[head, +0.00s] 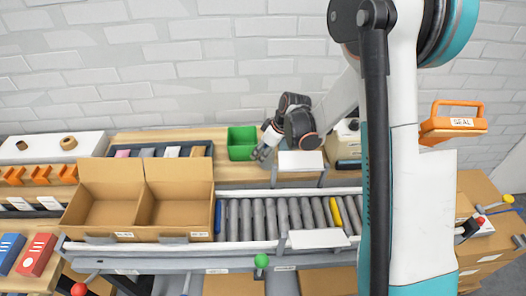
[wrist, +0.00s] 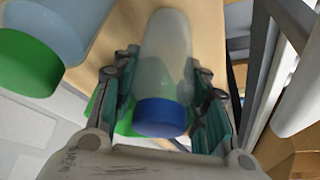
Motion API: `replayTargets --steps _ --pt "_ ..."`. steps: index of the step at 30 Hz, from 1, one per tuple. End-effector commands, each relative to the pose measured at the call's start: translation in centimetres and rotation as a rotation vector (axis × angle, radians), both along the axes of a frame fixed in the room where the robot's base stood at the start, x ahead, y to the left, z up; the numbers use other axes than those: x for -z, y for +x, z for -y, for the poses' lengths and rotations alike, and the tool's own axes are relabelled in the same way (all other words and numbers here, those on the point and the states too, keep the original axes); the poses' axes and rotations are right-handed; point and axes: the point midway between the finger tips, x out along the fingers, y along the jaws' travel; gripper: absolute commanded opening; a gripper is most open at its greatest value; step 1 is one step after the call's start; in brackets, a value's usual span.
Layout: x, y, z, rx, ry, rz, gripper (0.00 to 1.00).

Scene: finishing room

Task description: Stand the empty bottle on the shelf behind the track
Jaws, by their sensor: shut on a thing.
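My gripper (head: 263,151) is over the wooden shelf (head: 235,173) behind the roller track (head: 270,216). In the wrist view its fingers are shut on both sides of a translucent, pale bottle (wrist: 165,50) with a blue cap (wrist: 161,117). The bottle looks empty. Its cap points toward the wrist camera, and its far end lies over the wood. I cannot tell whether its base touches the shelf. In the head view the bottle is not clearly visible.
A green bin (head: 242,142) stands just left of my gripper. A bluish bottle with a green cap (wrist: 28,62) is close by in the wrist view. A white jug (head: 346,138) stands to the right. An open carton (head: 172,202) sits at the track's left.

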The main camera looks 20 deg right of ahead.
Motion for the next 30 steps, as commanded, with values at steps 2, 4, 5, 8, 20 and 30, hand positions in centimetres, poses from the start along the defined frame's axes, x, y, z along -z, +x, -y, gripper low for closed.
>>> replayTargets --steps 2,4,5,8,20,30 --pt "0.4 0.0 0.0 0.000 0.000 0.000 0.21" --pt "0.3 0.0 0.0 0.000 0.000 0.000 0.55" --pt "0.2 0.0 0.0 0.000 0.000 0.000 0.61" --pt "0.2 0.0 0.0 0.000 0.000 0.000 0.61" --pt "-0.9 -0.2 0.2 0.001 0.000 0.000 0.61" --pt "-7.2 -2.2 2.2 0.002 0.000 0.000 0.61"
